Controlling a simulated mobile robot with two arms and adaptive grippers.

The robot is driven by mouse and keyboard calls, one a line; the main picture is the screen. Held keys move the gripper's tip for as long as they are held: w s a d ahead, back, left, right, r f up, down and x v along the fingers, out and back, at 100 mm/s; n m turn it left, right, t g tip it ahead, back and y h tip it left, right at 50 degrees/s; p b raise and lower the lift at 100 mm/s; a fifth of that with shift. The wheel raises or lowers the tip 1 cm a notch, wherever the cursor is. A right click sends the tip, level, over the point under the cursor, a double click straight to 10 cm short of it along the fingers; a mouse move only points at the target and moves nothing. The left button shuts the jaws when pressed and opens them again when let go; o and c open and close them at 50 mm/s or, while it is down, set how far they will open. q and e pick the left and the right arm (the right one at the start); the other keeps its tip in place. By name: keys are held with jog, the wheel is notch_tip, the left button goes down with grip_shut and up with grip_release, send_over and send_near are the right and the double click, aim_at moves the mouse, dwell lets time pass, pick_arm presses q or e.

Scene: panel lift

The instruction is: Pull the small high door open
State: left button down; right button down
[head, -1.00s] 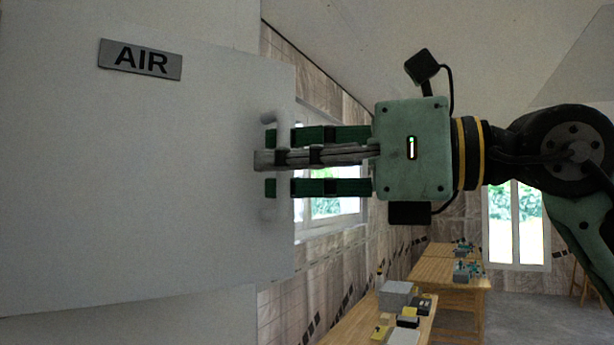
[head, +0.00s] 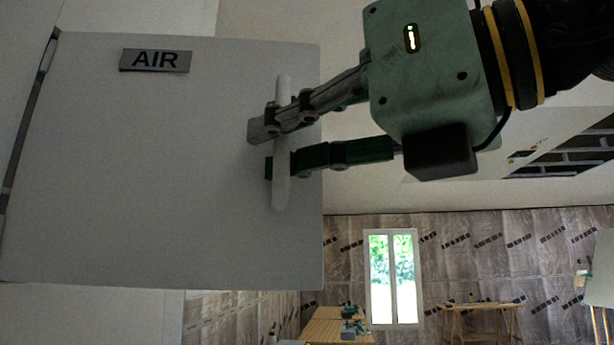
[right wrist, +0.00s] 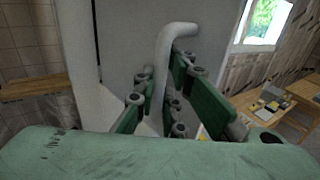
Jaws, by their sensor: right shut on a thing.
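The small high door (head: 110,190) is a pale grey panel with an AIR label (head: 155,60), filling the left of the head view. Its right edge stands out past the pale body below it (head: 90,312), so it is swung out, ajar. A dark gap runs along its left edge. Its white upright bar handle (head: 282,192) is near the right edge. My right gripper (head: 270,147) comes from the upper right and is shut on this handle, fingers across it. The right wrist view shows the handle (right wrist: 163,75) between the green fingers. My left gripper is not in view.
Wooden tables with small items (head: 335,325) stand low beyond the door. A window (head: 392,275) is in the far wall, with another table (head: 480,308) to its right. The space right of the door, below my arm, looks clear.

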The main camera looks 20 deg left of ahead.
jog(key=shift+s+d+b, duration=0.25)
jog(key=shift+s+b, duration=0.15)
jog(key=shift+s, duration=0.45)
jog(key=shift+s+d+b, duration=0.3)
jog(key=shift+s+b, duration=0.05)
jog(key=shift+s, duration=0.55)
jog(key=shift+s+d+b, duration=0.25)
jog(key=shift+s+b, duration=0.15)
jog(key=shift+s, duration=0.45)
jog(key=c, duration=2.1)
grip_release()
jog(key=v, duration=1.2)
